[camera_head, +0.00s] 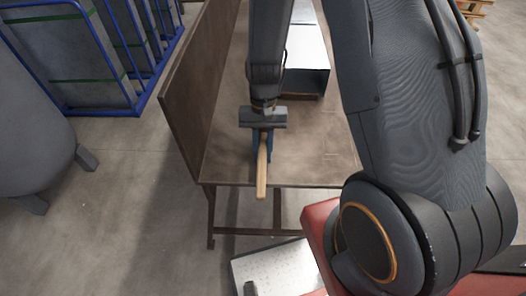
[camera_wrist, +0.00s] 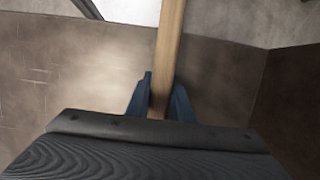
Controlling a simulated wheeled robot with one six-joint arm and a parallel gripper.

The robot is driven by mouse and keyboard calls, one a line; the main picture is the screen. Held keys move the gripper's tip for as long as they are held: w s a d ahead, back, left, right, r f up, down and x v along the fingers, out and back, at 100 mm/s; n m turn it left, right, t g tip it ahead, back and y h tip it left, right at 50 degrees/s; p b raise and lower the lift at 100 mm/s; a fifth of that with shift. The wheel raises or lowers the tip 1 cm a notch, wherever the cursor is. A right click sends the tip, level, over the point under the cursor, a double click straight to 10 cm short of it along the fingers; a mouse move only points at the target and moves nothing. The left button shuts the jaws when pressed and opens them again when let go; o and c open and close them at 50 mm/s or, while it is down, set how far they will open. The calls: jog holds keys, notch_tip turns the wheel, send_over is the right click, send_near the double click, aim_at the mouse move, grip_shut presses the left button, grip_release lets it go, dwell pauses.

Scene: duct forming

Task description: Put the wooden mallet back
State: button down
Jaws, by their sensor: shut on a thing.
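The wooden mallet shows only as its pale handle (camera_head: 262,172), which also shows in the wrist view (camera_wrist: 170,45). My gripper (camera_head: 262,145) is shut on the handle, with its blue fingers on either side of it in the wrist view (camera_wrist: 160,98). The handle sticks out from the fingers toward my body, over the front edge of the brown table (camera_head: 220,165). The mallet's head is not visible in either view. I cannot tell whether the mallet touches the table top.
A brown upright panel (camera_head: 195,75) runs along the table's left side. A bent sheet-metal piece (camera_head: 308,65) stands farther back on the table. The table top right of my gripper is clear. A blue rack (camera_head: 135,95) and a grey rounded object (camera_head: 30,130) stand left.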

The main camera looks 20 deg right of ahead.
jog(key=c, duration=1.6)
grip_release()
jog(key=shift+s+f, duration=0.15)
jog(key=shift+f, duration=0.3)
jog(key=shift+o, duration=0.2)
jog(key=b+v, duration=0.2)
jog(key=v, duration=1)
jog(key=shift+r, duration=0.7)
jog(key=shift+d+r+b, duration=0.25)
jog(key=shift+r+b, duration=0.05)
jog(key=s+d+r+n+t+h, duration=0.1)
jog(key=s+d+r+n+t, duration=0.2)
jog(key=s+d+t, duration=0.1)
jog(key=shift+s+r+n+t, duration=0.3)
jog(key=shift+s, duration=0.45)
